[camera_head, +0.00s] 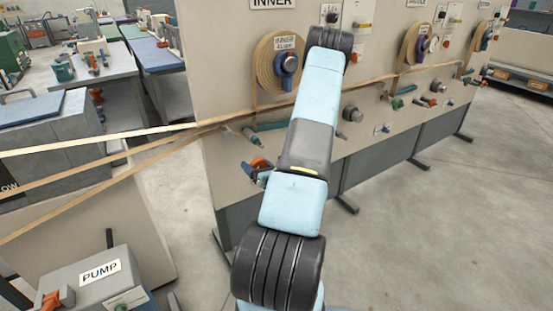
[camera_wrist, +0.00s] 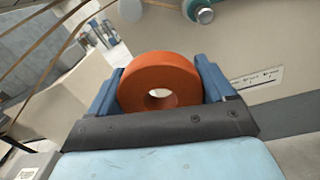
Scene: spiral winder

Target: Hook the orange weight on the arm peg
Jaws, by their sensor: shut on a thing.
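The orange weight (camera_wrist: 148,77) is a thick ring with a hole through its middle. My gripper (camera_wrist: 160,68) is shut on it, with one blue finger at each side. In the head view the weight (camera_head: 259,163) shows small at the front of the panel, partly hidden by my gripper (camera_head: 262,174) and arm. A teal arm (camera_head: 271,126) with a grey cylinder (camera_head: 250,136) at its left end is on the panel above the weight, apart from it. In the wrist view a round grey end (camera_wrist: 205,15) shows at the top. I cannot tell for sure which part is the arm peg.
Tan strips (camera_head: 100,141) run from the left to the panel (camera_head: 222,80). A tape roll (camera_head: 267,66) hangs above the teal arm. A grey pump box (camera_head: 95,283) stands at the lower left. Open floor (camera_head: 430,240) lies to the right.

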